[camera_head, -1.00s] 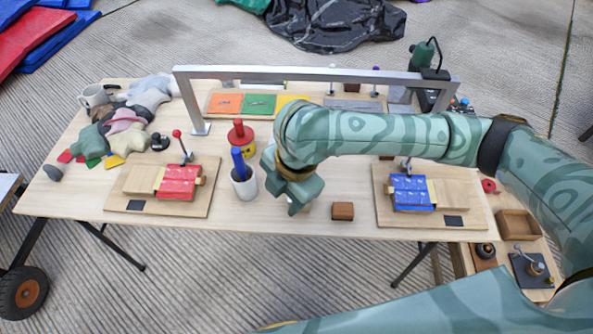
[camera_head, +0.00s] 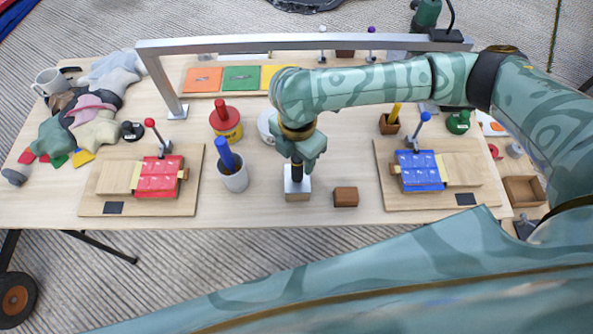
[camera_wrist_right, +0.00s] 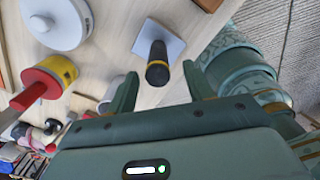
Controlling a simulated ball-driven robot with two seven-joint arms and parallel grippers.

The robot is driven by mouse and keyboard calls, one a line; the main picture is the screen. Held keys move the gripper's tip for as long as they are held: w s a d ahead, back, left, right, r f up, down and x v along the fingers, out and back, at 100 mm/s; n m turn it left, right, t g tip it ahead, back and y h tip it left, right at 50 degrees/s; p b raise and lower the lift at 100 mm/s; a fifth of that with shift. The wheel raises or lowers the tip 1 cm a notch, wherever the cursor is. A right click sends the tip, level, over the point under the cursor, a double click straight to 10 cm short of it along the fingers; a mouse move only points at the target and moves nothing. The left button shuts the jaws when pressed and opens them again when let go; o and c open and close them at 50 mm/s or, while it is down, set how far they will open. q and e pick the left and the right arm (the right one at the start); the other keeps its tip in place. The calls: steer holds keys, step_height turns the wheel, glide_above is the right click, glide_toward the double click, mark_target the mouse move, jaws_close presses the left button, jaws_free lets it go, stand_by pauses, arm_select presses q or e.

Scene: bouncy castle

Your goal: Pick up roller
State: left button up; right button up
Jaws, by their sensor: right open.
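A tool with a black upright handle (camera_head: 297,170) stands on a square metal-topped wooden block (camera_head: 298,187) near the table's front middle. I take it for the roller, but its working end is hidden. My right gripper (camera_head: 303,152) is over it, fingers pointing down. In the right wrist view the open jaws of this gripper (camera_wrist_right: 162,84) have the black handle (camera_wrist_right: 157,68), with a yellow ring, between and just ahead of the fingertips. I cannot tell whether they touch it. My left gripper is out of view.
A white cup (camera_head: 235,181) with a blue-handled tool and a red-and-yellow pot (camera_head: 227,128) stand left of the gripper. A small brown block (camera_head: 345,197) lies close on the right. Red (camera_head: 158,178) and blue (camera_head: 420,171) clamped pieces flank them. A metal frame (camera_head: 250,43) spans behind.

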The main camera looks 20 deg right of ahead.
mark_target(297, 173)
steer(key=shift+f, duration=0.3)
steer(key=f+b, duration=0.1)
steer(key=f, duration=0.1)
steer(key=f+b, duration=0.2)
steer(key=shift+w+d+f, duration=0.1)
steer(key=shift+w+f, duration=0.1)
steer(key=shift+f, duration=0.2)
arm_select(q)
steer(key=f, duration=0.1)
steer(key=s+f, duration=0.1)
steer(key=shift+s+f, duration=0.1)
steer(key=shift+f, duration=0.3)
arm_select(e)
steer(key=shift+r, duration=0.1)
steer(key=c, duration=1.1)
steer(key=shift+o, duration=0.2)
steer(key=shift+r, duration=0.1)
